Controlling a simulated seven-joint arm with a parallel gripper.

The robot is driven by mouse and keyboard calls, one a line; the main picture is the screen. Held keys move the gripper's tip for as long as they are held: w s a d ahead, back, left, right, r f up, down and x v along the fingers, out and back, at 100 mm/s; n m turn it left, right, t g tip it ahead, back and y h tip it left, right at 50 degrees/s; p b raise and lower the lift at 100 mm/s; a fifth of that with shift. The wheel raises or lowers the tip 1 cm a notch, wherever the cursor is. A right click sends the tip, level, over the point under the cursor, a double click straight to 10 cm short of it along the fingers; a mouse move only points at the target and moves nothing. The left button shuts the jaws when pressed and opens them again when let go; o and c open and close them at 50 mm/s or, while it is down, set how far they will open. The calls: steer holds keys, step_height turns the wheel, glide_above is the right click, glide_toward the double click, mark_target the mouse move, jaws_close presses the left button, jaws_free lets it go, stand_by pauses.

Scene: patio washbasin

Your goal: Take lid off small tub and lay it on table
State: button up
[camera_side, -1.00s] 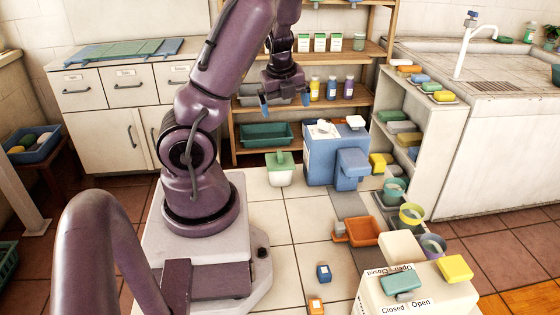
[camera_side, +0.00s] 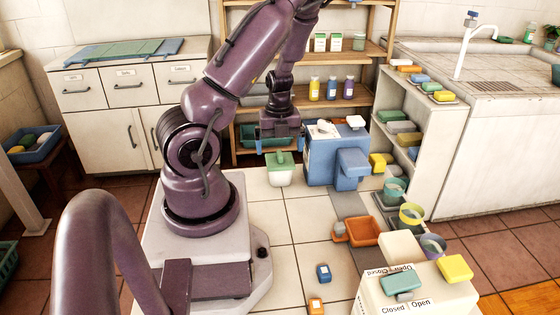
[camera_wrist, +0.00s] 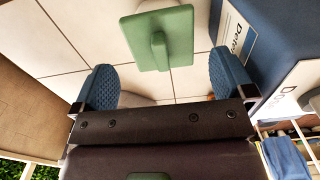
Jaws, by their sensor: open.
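The small tub (camera_side: 280,177) is white and stands upright on the pale tiled table (camera_side: 300,222). Its green lid (camera_side: 280,159) is on top, with a raised grip. In the wrist view the lid (camera_wrist: 133,40) is a green rectangle with its bar-like grip (camera_wrist: 158,48) near the middle, beyond the fingertips. My gripper (camera_side: 280,148) is just above and behind the tub in the side view. In the wrist view my gripper (camera_wrist: 163,78) has its blue fingers wide apart, with nothing between them. The fingers look clear of the lid.
A large blue container (camera_side: 322,165) stands close to the right of the tub. Wooden shelves (camera_side: 345,103) with bottles are behind. An orange tray (camera_side: 363,232) and several cups lie further right. Tiles in front of the tub are clear.

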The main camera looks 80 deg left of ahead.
mark_target(280, 153)
steer(key=shift+f, duration=1.6)
steer(key=shift+c, duration=0.5)
steer(key=c, duration=0.7)
steer(key=shift+r, duration=0.15)
steer(key=shift+c, duration=0.2)
